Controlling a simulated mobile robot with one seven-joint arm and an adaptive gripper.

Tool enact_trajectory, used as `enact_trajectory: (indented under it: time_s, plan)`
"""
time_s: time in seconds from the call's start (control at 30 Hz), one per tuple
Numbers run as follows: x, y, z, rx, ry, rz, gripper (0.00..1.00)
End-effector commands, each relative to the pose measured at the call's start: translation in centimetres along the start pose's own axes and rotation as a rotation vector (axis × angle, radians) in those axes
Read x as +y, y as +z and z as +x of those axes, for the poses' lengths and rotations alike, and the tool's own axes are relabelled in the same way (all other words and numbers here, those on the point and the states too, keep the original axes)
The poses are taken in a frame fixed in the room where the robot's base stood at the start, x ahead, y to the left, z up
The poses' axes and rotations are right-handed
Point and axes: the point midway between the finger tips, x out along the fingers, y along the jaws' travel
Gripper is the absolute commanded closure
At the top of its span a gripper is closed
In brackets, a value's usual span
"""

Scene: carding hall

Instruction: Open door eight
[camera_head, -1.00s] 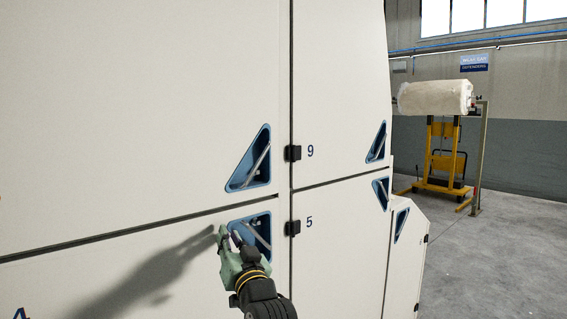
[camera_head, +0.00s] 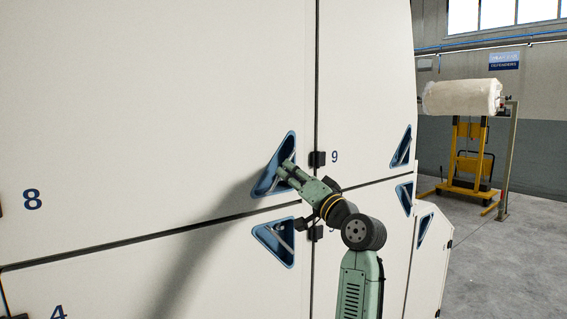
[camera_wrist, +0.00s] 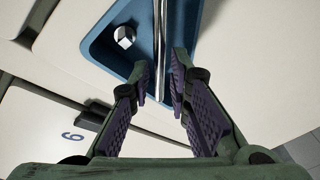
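Door eight (camera_head: 150,100) is the large cream upper-left panel, marked with a blue 8 at its lower left; it sits flush. Its blue triangular recess (camera_head: 266,184) is at the lower right corner, partly hidden by my gripper (camera_head: 284,169), whose fingertips are at the recess. In the wrist view, the metal handle bar (camera_wrist: 160,30) crosses the blue recess. My gripper (camera_wrist: 161,65) is open there, one finger on each side of the bar, with gaps visible on both sides.
Door nine (camera_head: 365,80) adjoins on the right, with a black latch (camera_head: 317,159) at its edge. Another blue recess (camera_head: 275,243) lies just below in door four (camera_head: 130,285). A yellow lift (camera_head: 466,160) bearing a white roll stands far right; grey floor there is clear.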

Motion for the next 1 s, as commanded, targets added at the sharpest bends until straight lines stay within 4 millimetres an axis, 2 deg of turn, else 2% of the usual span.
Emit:
enact_trajectory:
  time_s: [0.1,0.3,0.57,0.83,1.0]
  plan:
    - [-0.2,-0.2,1.9,-0.001,0.000,0.002,0.82]
    - [0.0,0.0,3.3,0.000,0.000,-0.001,0.82]
    - [0.1,0.0,3.4,0.001,0.001,-0.001,0.82]
    - [0.0,0.0,3.3,0.001,0.001,-0.001,0.99]
    - [0.0,0.0,3.3,0.001,0.001,-0.001,1.00]
